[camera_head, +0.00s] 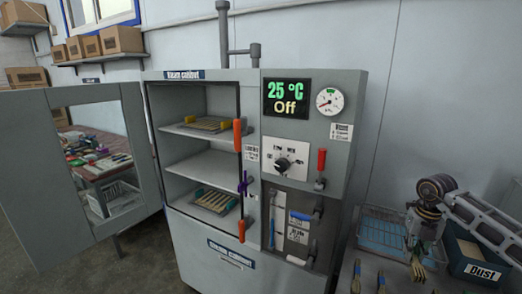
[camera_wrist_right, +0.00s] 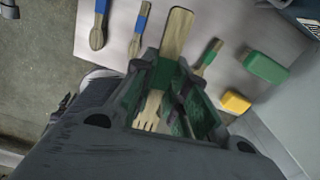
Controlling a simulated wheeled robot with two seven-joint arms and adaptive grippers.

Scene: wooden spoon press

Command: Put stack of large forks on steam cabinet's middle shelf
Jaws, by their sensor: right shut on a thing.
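The steam cabinet (camera_head: 215,75) stands in the middle of the head view with its windowed door (camera_head: 35,170) swung open to the left. Its middle shelf (camera_head: 203,163) is bare. The top shelf (camera_head: 190,130) bears a flat wooden stack with yellow ends, and the lower level holds pale wooden utensils (camera_head: 213,200). My right gripper (camera_head: 418,246) is over the table at the right. In the right wrist view it is shut on a wooden fork stack (camera_wrist_right: 177,32) with a green band; the tines show between the fingers. My left gripper is not in view.
A blue tray (camera_head: 378,236) and a dust box (camera_head: 470,264) stand near my right arm. Red-orange handles (camera_head: 237,135) stick out at the cabinet front.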

